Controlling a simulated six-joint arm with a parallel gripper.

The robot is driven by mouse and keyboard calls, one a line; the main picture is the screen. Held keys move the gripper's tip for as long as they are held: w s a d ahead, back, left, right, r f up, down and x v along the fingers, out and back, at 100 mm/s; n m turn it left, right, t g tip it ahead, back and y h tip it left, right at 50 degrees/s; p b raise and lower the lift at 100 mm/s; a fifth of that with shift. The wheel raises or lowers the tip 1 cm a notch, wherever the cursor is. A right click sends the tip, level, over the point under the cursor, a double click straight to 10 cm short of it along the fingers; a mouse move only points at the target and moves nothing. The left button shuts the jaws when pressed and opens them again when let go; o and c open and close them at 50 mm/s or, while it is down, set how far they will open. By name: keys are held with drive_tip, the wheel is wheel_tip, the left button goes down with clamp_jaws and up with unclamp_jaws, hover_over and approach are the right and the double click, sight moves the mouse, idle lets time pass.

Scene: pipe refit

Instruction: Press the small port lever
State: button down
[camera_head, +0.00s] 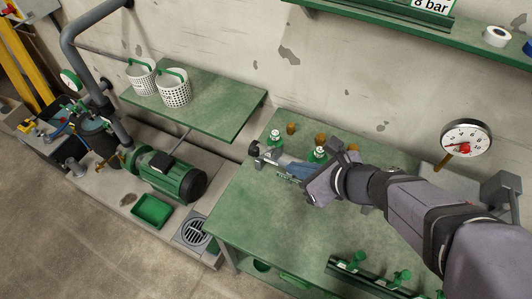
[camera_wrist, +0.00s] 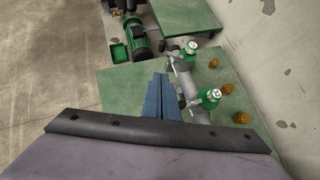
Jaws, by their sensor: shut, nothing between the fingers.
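A grey pipe fitting (camera_head: 270,154) lies on the green workbench (camera_head: 245,205), partly hidden behind my gripper in the head view. It also shows in the wrist view (camera_wrist: 187,82), just right of my fingers. Two green round caps, a far one (camera_wrist: 192,47) and a near one (camera_wrist: 211,97), stand beside it. Small dark parts stick out on its left side; I cannot tell which is the small port lever. My gripper (camera_wrist: 160,76) has its blue fingers together and empty, beside the fitting; contact cannot be told. In the head view my gripper (camera_head: 288,166) points left.
Several amber caps (camera_wrist: 241,118) stand on the bench right of the fitting. A rail with green handles (camera_head: 352,262) lies at the bench's front. A gauge (camera_head: 466,138) stands at the right. A green pump (camera_head: 172,176) and a shelf with white baskets (camera_head: 173,88) are left. The bench's left front is clear.

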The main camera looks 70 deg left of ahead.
idle(0.4)
drive_tip(key=p, duration=0.2)
approach(258, 153)
wheel_tip(258, 153, down, 4)
drive_tip(key=a, duration=0.2)
drive_tip(key=shift+s+a+p, duration=0.65)
drive_tip(key=shift+a, duration=0.3)
